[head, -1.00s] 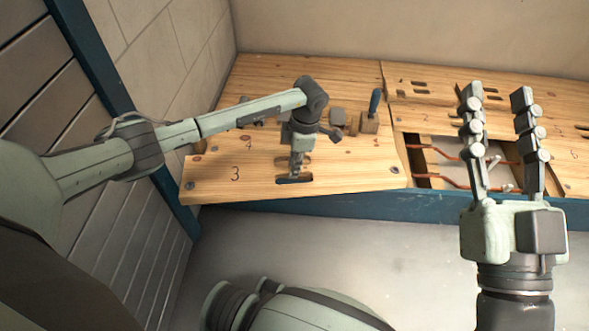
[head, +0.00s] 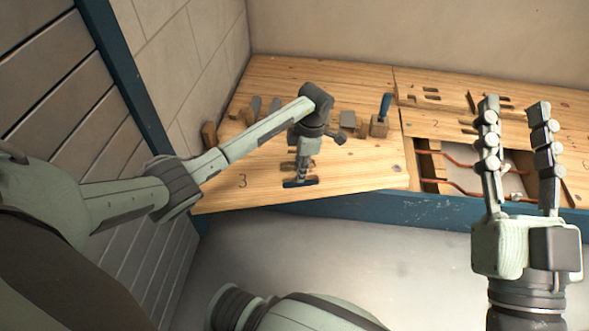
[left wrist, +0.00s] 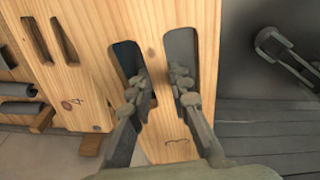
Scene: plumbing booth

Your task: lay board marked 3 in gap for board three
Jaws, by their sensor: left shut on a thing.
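The board marked 3 (head: 355,175) is a pale wooden panel with two hand slots. It lies askew at the front of the bench, left of the gap, its front edge reaching past the blue bench edge. My left gripper (head: 300,180) is shut on the strip between its slots; in the left wrist view the fingers (left wrist: 160,90) enter both slots beside the 3. The gap (head: 430,172) shows copper pipes and a pale bottom, and part of it is hidden by my right gripper (head: 515,112), which is open and empty. I cannot tell whether the board is lifted clear.
A block with a blue-handled tool (head: 380,122) and wooden blocks (head: 347,119) stand behind the board. More blocks (head: 210,134) are at the left. A slatted wall (head: 60,110) is close on the left.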

